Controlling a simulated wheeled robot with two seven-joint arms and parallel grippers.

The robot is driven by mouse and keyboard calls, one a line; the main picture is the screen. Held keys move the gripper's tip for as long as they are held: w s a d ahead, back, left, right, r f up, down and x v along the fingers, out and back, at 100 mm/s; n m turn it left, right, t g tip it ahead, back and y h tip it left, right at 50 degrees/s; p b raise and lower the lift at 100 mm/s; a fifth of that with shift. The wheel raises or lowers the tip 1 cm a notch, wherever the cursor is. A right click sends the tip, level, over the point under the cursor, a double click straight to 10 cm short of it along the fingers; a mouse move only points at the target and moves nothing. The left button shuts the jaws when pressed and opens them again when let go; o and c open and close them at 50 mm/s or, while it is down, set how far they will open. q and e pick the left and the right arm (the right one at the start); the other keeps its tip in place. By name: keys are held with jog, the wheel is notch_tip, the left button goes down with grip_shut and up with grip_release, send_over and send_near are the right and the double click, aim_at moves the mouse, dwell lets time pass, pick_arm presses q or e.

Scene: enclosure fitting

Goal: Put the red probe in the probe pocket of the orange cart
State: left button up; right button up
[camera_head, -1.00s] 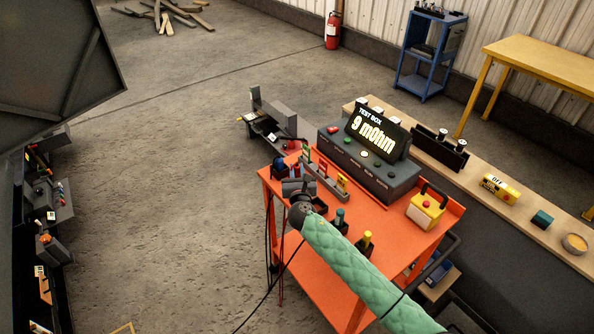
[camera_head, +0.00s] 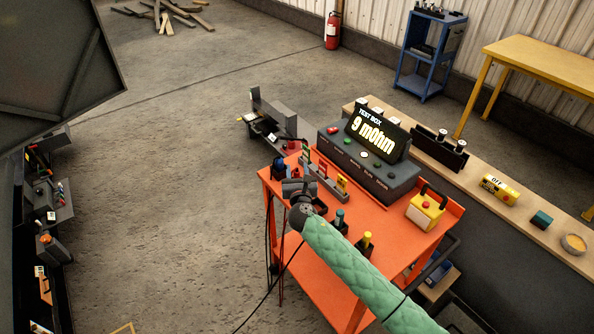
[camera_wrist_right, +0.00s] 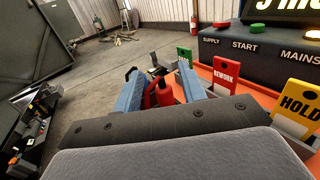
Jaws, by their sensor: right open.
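The orange cart (camera_head: 399,241) stands in the middle of the head view. My right gripper (camera_head: 296,188) is low over its left end, beside the row of tags. In the right wrist view my right gripper (camera_wrist_right: 160,88) has its two blue fingers apart. The red probe (camera_wrist_right: 167,97) stands roughly upright between them, with visible space on both sides. Its lower end is hidden behind my gripper body, so I cannot tell how deep it sits in the probe pocket. In the head view the probe is not clearly visible. My left gripper is not in view.
The test box (camera_head: 367,175) reads 9 mOhm at the back of the cart. Green, red and yellow tags (camera_head: 341,184) stand close to the right of my gripper. Teal-topped (camera_head: 340,217) and yellow-topped (camera_head: 365,241) items and a yellow box (camera_head: 425,212) stand nearer the front.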

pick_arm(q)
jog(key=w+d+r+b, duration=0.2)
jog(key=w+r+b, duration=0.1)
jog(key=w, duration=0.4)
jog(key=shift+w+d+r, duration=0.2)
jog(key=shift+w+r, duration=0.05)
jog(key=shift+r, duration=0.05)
pick_arm(e)
jog(key=s, duration=1.1)
jog(key=shift+d, duration=0.4)
